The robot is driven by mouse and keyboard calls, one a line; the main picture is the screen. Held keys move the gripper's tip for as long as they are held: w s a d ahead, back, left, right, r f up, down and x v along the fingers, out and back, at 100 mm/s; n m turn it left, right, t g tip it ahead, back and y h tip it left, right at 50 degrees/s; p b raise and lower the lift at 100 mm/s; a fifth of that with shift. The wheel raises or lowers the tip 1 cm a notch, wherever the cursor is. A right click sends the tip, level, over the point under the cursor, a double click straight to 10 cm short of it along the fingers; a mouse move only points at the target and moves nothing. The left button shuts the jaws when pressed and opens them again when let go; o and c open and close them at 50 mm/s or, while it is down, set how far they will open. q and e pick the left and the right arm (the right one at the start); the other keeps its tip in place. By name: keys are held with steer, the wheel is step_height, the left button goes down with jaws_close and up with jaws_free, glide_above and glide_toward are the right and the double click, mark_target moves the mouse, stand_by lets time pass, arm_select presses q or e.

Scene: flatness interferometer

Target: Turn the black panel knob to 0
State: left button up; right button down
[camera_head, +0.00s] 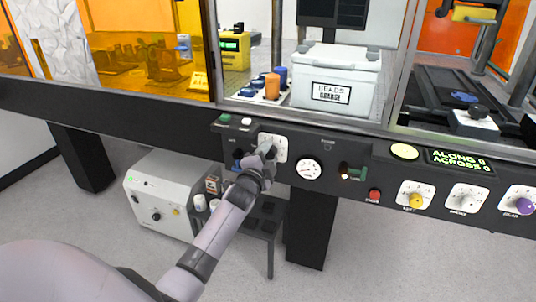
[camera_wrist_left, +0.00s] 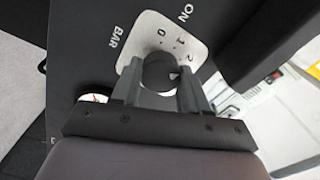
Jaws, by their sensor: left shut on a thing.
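The black knob (camera_wrist_left: 158,70) sits on a white dial plate (camera_wrist_left: 152,30) marked 0, 1 and 2, with BAR and ON lettered nearby. My left gripper (camera_wrist_left: 160,82) is shut on it, one finger on each side. A small pale mark on the knob shows toward the finger on the 2 side; its exact reading is hard to tell. In the head view the dial plate (camera_head: 280,148) is on the dark front panel, and my left gripper (camera_head: 266,152) hides most of the knob. My right gripper is not in view.
Right of the plate on the panel (camera_head: 340,200) are a round gauge (camera_head: 309,169), a red button (camera_head: 374,196), a yellow knob (camera_head: 416,200) and a purple knob (camera_head: 525,205). A display (camera_head: 460,161) reads ALONG 0, ACROSS 0. A white box (camera_head: 160,195) stands below.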

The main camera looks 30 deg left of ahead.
arm_select(q)
steer(key=n, duration=0.3)
steer(key=shift+n+p, duration=0.3)
steer(key=shift+p, duration=0.1)
steer(key=n+p, duration=0.1)
steer(key=n, duration=0.2)
steer(key=shift+n, duration=0.3)
steer(key=n, duration=0.3)
steer(key=shift+n+p, duration=0.3)
steer(key=shift+p, duration=0.05)
steer(key=shift+n, duration=1.6)
steer(key=o, duration=1.1)
steer(key=shift+c, duration=0.2)
steer(key=p+v, duration=0.1)
steer(key=v, duration=0.6)
